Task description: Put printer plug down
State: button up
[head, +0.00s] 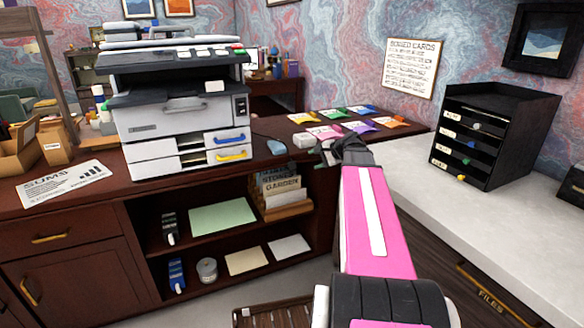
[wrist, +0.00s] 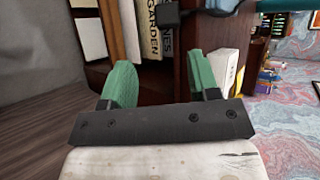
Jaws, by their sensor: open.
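My gripper (head: 328,152) is over the front right of the dark desk. In the wrist view its two green fingers (wrist: 158,80) are spread apart, with nothing visible held between them. A small pale block (head: 304,140) lies on the desk just left of the gripper; a white block (wrist: 224,70) shows behind one finger in the wrist view. A small black block (wrist: 170,14) sits near the desk edge in the wrist view. I cannot tell for sure which of these is the printer plug. The printer (head: 178,112) stands on the desk to the left.
A blue mouse (head: 276,147) and several coloured cards (head: 345,122) lie near the gripper. Books (head: 281,186) stand in the open shelf below. A light counter (head: 430,180) with a black drawer unit (head: 490,135) is to the right. A paper (head: 64,183) lies at the left.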

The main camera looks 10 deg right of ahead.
aim_at(295, 165)
jog(key=x, duration=0.7)
jog(key=w+x, duration=0.1)
jog(key=x, duration=0.2)
jog(key=shift+w+r, duration=0.1)
jog(key=shift+r, duration=0.15)
jog(key=c, duration=0.8)
jog(key=shift+r, duration=0.1)
